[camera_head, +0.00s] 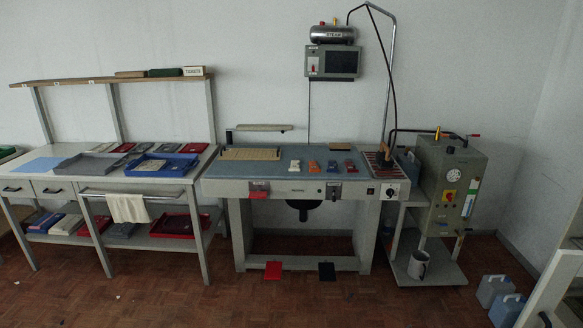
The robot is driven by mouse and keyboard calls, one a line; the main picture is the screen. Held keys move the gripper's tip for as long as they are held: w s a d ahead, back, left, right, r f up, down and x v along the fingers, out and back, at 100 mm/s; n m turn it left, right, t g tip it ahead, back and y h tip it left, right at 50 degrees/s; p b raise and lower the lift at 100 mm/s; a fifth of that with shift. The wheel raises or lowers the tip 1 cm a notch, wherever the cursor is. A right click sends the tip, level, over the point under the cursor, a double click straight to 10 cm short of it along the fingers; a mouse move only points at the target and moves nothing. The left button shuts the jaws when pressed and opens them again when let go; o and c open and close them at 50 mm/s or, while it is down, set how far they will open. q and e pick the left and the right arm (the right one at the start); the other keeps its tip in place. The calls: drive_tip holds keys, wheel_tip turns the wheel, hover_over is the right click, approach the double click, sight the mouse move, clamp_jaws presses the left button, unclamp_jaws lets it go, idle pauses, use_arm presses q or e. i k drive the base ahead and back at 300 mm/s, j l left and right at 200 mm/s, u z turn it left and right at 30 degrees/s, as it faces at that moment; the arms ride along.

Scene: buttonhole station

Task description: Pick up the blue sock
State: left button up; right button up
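I cannot make out a blue sock for certain. A flat light blue piece (43,165) lies at the left end of the left table. A blue tray (136,171) on the same table holds small grey and dark items too small to identify. Neither of my grippers is in view.
A station table (225,170) stands in the middle with several small colored items on top. A grey machine (450,182) on a wheeled stand is to its right. A white towel (127,207) hangs on the left table's front rail. The wooden floor (200,305) in front is mostly clear.

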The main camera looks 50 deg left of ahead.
sight(333, 165)
drive_tip(key=u, duration=1.3)
